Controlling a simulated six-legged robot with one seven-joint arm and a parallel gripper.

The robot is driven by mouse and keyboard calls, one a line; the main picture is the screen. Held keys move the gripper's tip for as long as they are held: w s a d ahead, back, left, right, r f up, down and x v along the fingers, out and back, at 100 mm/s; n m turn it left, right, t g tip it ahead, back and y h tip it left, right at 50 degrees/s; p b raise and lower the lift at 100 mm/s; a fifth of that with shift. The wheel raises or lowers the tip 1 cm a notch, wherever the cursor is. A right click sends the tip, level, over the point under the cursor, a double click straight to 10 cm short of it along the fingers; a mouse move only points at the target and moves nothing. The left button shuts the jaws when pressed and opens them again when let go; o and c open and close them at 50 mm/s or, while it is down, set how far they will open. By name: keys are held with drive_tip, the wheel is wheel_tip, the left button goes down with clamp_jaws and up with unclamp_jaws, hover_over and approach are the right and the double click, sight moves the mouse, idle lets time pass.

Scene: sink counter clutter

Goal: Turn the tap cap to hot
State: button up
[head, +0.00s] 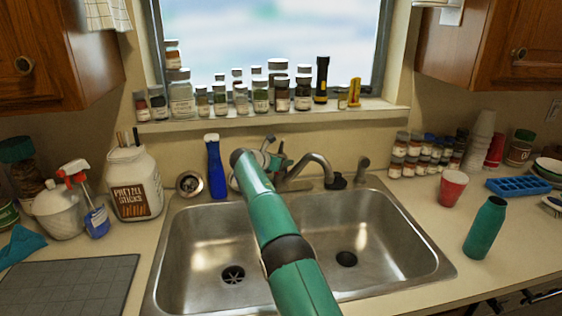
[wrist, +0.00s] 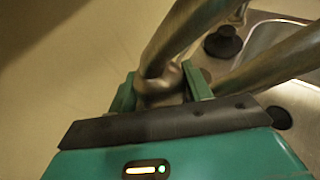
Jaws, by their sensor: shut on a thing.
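The metal tap (head: 313,163) stands behind the sink, its curved spout reaching to the right. My arm comes up from the bottom of the head view and ends at the tap's left side. My gripper (head: 270,157) is partly hidden there behind my arm. In the wrist view, the two green fingers of my gripper (wrist: 160,80) stand on either side of the rounded metal tap cap (wrist: 158,88) and are shut on it. A metal bar rises from the cap to the upper right. Hot and cold marks cannot be made out.
The double steel sink (head: 190,245) lies below my arm. A blue brush (head: 215,170) stands left of the tap and a small sprayer (head: 363,168) right of it. Jars line the windowsill (head: 250,119). A green bottle (head: 485,228) stands on the right counter.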

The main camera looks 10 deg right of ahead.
drive_tip(key=shift+a, duration=0.15)
drive_tip(key=o, duration=0.6)
drive_tip(key=shift+o, duration=0.5)
drive_tip(key=shift+s+a, duration=0.1)
drive_tip(key=shift+s, duration=0.05)
drive_tip(key=v, duration=1.3)
drive_tip(key=shift+a+r, duration=0.15)
drive_tip(key=shift+r, duration=0.1)
drive_tip(key=shift+s, duration=0.1)
